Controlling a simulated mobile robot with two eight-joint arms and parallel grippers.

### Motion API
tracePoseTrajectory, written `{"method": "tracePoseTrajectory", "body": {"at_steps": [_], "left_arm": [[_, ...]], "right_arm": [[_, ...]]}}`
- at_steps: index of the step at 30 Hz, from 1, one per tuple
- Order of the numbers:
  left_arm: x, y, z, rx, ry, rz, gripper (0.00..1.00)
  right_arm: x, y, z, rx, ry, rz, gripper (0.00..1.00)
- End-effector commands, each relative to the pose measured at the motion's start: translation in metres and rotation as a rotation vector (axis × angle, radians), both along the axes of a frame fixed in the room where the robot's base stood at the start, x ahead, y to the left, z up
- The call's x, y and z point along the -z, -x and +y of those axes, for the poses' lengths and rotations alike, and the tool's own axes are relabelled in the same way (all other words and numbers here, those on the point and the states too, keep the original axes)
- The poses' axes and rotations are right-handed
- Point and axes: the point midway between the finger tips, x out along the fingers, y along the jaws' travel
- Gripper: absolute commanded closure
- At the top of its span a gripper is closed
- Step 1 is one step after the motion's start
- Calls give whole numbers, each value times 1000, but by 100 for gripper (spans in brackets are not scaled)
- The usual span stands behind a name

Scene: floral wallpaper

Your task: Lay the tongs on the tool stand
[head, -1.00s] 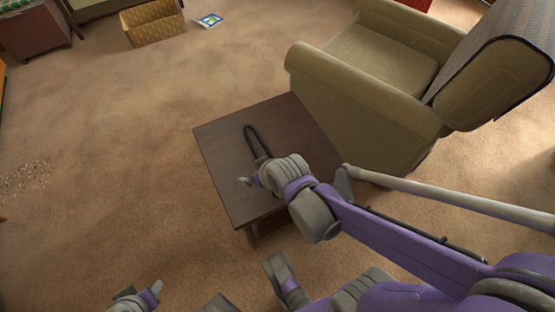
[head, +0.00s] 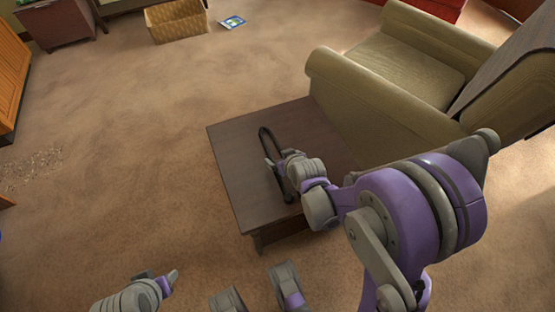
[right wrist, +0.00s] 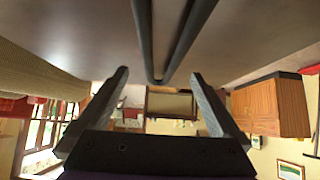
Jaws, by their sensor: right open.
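The tongs (head: 264,134) are a dark, narrow U-shaped loop lying on a small brown table (head: 232,150). My right gripper (head: 275,168) is over the table at the tongs, and its hand hides part of them. In the right wrist view the tongs' bend (right wrist: 158,76) shows between the two spread fingers of my right gripper (right wrist: 160,85), with a gap on each side. My left gripper (head: 158,277) is low at the bottom left, away from the table; its jaw opening is unclear. I cannot make out a tool stand.
A green armchair (head: 395,70) stands against the table's far right side. A wicker basket (head: 178,24) and a blue booklet (head: 232,22) are on the carpet at the back. The carpet left of the table is open, with some scattered bits (head: 35,168).

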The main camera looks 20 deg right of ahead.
Motion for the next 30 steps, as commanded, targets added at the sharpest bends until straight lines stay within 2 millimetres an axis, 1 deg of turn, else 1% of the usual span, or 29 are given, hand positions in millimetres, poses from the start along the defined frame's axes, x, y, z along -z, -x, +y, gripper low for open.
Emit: {"method": "tracePoseTrajectory", "body": {"at_steps": [1, 3, 6, 10, 16, 17, 21, 29, 30], "left_arm": [[7, -1, 0, 0, 0, 2, 50], [13, -2, 0, 0, 0, 4, 50], [17, -2, 0, 0, 0, 5, 50], [19, -3, 0, 0, 0, 5, 50], [18, -3, 0, 0, 0, 5, 50], [18, -3, 0, 0, 0, 5, 50], [18, -3, 0, 0, 0, 5, 50], [18, -3, 0, 0, 0, 5, 50], [18, -3, 0, 0, 0, 5, 50]], "right_arm": [[11, -5, 1, -1, 0, 1, 0], [21, -11, 2, -1, -1, 1, 0], [30, -20, 2, 0, -1, 1, 0], [35, -27, 1, 0, -1, 0, 0], [34, -27, 1, 0, -1, 0, 0], [34, -27, 1, 0, -1, 0, 2], [34, -27, 1, -1, -1, 0, 27], [34, -27, 1, -1, -1, 0, 74], [34, -27, 1, -1, -1, 0, 81]]}}
